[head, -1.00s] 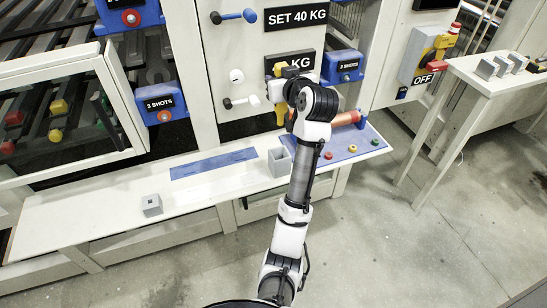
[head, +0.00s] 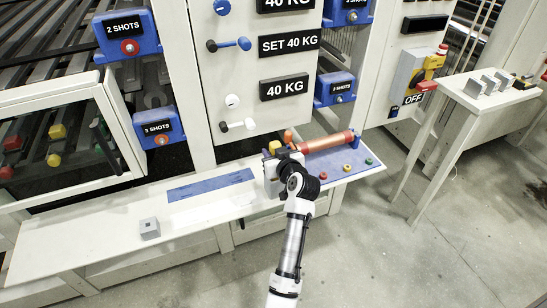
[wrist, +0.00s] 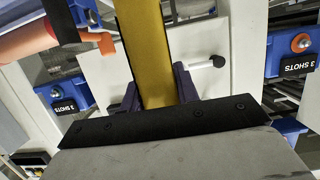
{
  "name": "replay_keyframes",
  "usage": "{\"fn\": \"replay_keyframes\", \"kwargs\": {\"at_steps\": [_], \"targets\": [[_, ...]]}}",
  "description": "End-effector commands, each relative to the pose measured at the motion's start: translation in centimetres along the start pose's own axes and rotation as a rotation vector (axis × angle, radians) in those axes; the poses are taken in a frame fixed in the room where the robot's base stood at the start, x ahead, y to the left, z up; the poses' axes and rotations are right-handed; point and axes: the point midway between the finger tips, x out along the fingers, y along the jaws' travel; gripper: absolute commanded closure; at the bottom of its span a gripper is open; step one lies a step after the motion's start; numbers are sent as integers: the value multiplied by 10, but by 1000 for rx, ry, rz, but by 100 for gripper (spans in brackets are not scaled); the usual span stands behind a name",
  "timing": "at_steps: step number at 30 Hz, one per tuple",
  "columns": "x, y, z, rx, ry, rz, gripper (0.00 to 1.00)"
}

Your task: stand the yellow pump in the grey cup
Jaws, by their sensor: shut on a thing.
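The yellow pump (wrist: 146,45) is held between the two dark fingers of my gripper (wrist: 156,92) in the wrist view, and runs out of the top of the picture. In the head view a small yellow part of the pump (head: 275,147) shows beside my gripper (head: 277,162), above the shelf's right half. The grey cup (head: 271,189) is on the shelf right by my gripper and is partly covered by it. Whether the pump's lower end is inside the cup or over it is hidden. The cup cannot be made out in the wrist view.
A blue mat (head: 211,185) lies on the white shelf (head: 105,222), with a small grey block (head: 149,229) farther left. An orange-red cylinder (head: 327,142) lies on a blue panel with coloured knobs at the right. The cabinet front rises close behind.

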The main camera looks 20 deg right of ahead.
Motion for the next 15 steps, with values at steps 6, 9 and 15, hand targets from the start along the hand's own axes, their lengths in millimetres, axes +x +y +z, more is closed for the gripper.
{"fn": "replay_keyframes", "kwargs": {"at_steps": [6,9,15], "targets": [[7,0,22,0,1,0,100],[7,0,23,-1,2,0,100],[8,0,25,-1,2,0,100]]}}
